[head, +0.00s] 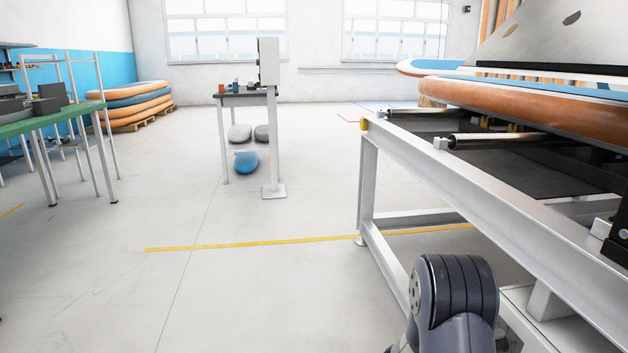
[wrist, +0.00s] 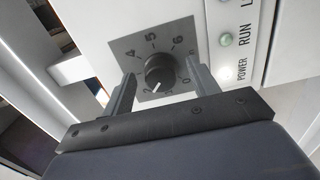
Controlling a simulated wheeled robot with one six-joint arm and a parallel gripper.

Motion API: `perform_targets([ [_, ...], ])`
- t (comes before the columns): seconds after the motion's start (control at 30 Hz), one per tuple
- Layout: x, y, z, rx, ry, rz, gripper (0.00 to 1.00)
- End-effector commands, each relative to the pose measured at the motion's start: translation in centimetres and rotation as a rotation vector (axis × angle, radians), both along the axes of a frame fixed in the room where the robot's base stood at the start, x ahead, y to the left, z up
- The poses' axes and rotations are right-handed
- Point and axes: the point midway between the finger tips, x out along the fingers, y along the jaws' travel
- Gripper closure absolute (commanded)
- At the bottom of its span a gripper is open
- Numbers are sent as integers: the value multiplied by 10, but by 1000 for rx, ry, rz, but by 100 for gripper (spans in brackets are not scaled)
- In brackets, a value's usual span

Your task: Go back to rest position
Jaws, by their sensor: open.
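In the wrist view, my gripper (wrist: 160,71) is open. Its two fingers stand on either side of a black round knob (wrist: 159,76) with a white pointer mark. Gaps show between the knob and both fingers, and nothing is held. The knob sits on a grey dial plate (wrist: 152,47) with numbers, on a white panel. In the head view, a dark grey joint of my arm shows at the lower right; my gripper is out of that view.
A white machine frame (head: 450,175) with rollers and an orange board (head: 500,108) fills the right. A green-topped table (head: 45,117) stands left. The middle floor is clear, crossed by a yellow line (head: 250,244).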

Motion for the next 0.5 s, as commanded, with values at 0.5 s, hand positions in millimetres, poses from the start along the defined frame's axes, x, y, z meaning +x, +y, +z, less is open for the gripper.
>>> perform_targets([
  [0.5,0,5,1,1,-2,2,43],
])
